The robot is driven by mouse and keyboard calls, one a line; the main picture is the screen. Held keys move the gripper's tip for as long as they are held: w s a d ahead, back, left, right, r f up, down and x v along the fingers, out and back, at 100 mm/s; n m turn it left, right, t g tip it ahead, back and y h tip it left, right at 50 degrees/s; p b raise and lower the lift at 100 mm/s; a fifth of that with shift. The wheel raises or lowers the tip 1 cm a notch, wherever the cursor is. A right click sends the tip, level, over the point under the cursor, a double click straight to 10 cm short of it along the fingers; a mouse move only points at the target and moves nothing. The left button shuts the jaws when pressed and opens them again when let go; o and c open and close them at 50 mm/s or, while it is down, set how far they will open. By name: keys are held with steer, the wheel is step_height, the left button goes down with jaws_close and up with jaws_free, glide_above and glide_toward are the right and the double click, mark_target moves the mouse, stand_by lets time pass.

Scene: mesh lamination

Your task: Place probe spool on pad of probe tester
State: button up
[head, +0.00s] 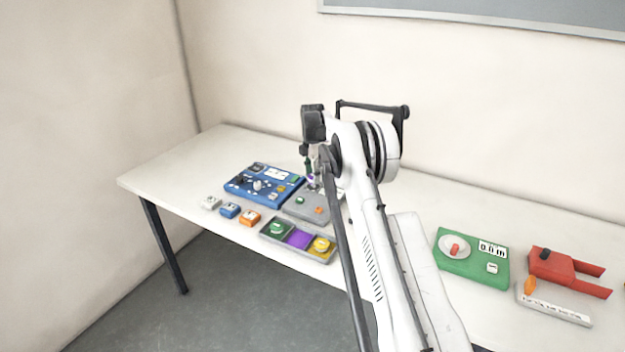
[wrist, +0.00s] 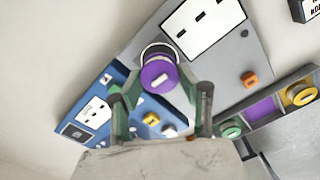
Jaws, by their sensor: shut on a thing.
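The probe spool is purple with a pale centre mark (wrist: 158,78), and my gripper (wrist: 159,90) is shut on it, with a finger on each side. The probe tester is a grey board (wrist: 238,62) with a white panel, a dark knob and an orange button. I cannot tell whether the spool touches the pad. In the head view my gripper (head: 311,170) hangs over the back of the grey tester (head: 304,209).
A blue device (head: 262,184) stands left of the tester. In front is a tray (head: 269,236) with a green spool, a bare purple compartment and a yellow spool. Small white, blue and orange blocks (head: 230,210) lie nearby. A green device (head: 471,258) and red tool (head: 552,264) stand right.

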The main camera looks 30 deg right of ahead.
steer(key=shift+f, duration=1.05)
steer(key=shift+f, duration=0.15)
steer(key=o, duration=1.2)
steer(key=shift+c, duration=0.2)
